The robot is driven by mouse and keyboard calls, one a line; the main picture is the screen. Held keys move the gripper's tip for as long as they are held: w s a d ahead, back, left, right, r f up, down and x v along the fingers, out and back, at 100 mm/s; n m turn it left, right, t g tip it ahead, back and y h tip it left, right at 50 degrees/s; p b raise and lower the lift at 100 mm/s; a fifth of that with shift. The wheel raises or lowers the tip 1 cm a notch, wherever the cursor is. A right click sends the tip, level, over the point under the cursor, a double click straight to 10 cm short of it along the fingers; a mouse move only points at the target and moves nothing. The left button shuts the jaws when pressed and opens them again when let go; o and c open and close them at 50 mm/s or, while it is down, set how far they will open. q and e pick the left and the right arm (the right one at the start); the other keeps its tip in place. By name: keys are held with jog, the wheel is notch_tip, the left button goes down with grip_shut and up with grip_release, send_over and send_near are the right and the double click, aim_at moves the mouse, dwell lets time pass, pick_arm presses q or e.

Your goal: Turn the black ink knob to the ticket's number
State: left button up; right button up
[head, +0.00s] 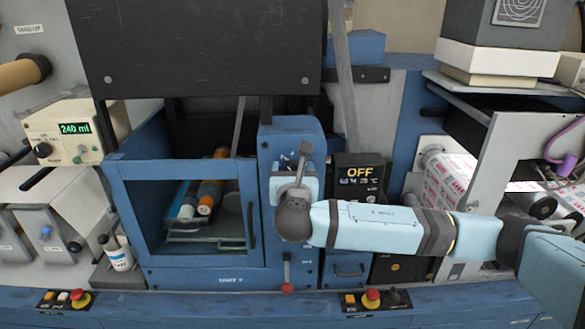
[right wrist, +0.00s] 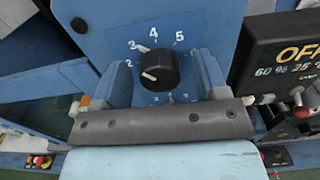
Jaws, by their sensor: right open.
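In the right wrist view a black knob (right wrist: 158,68) sits on a blue panel with white numbers around it. My right gripper (right wrist: 161,78) is open, with a light-blue finger on either side of the knob; contact cannot be told. In the head view my right gripper (head: 300,165) is at the blue unit's front and hides the knob. I cannot make out the ticket. My left gripper is out of view.
A black box reading OFF (head: 359,172) stands just right of my right gripper. A blue-framed window (head: 113,200) with rollers behind it is to the left. A red-knobbed lever (head: 287,287) is below. A cream box reading 240 ml (head: 74,128) stands far left.

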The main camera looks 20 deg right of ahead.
jog(key=c, duration=0.9)
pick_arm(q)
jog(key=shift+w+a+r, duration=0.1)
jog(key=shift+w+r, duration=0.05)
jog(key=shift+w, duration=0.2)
